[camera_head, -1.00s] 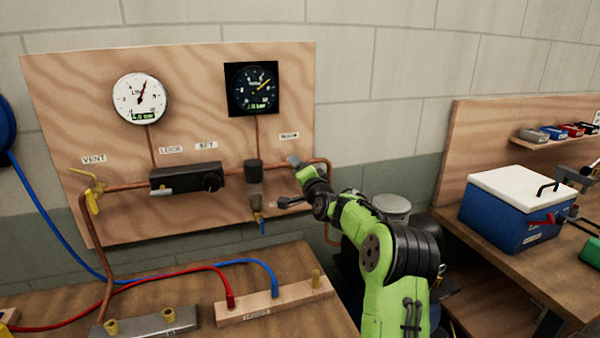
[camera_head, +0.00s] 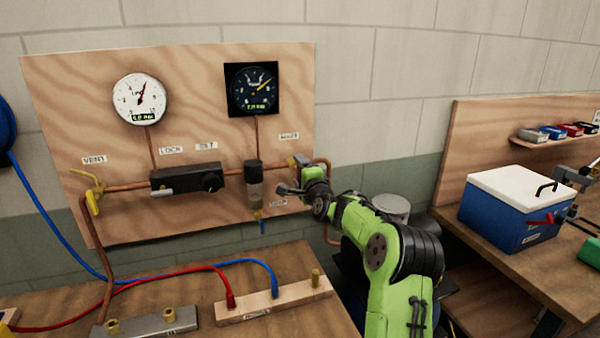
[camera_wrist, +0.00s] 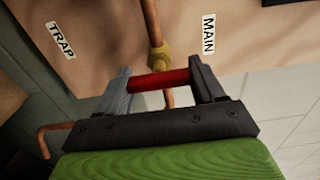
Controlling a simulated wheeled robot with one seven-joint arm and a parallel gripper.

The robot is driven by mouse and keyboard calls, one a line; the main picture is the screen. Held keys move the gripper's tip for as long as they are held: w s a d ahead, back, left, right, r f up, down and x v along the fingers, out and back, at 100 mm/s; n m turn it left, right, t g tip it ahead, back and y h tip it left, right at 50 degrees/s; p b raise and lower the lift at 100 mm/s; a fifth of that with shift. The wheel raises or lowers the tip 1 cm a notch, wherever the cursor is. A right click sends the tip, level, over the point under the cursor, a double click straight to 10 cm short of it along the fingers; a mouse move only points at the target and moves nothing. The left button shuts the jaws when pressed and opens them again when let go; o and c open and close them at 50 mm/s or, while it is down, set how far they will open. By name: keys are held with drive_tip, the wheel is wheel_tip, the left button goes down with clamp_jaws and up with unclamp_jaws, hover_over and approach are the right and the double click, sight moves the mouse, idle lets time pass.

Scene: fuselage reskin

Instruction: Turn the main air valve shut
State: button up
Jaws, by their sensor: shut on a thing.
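The main air valve (camera_wrist: 160,55) shows in the wrist view as a brass body on a copper pipe, beside the MAIN label (camera_wrist: 208,33). Its red handle (camera_wrist: 158,80) spans the gap between the two fingers of my gripper (camera_wrist: 160,76). My gripper is shut on the handle, which lies across the pipe's line in this view. In the head view my gripper (camera_head: 296,176) is at the right end of the wooden panel, below the MAIN label (camera_head: 289,136). It hides most of the valve there.
The clear-bowled trap (camera_head: 254,188) hangs on the pipe just left of my gripper. A black regulator box (camera_head: 187,180), yellow vent valve (camera_head: 92,192), white gauge (camera_head: 140,98) and black gauge (camera_head: 252,89) are farther left. A blue box (camera_head: 515,212) stands on the right bench.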

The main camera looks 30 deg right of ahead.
drive_tip(key=o, duration=1)
drive_tip(key=shift+o, duration=0.2)
drive_tip(key=shift+s, duration=0.15)
drive_tip(key=b+v, duration=0.2)
drive_tip(key=v, duration=1.3)
drive_tip(key=shift+s, duration=0.25)
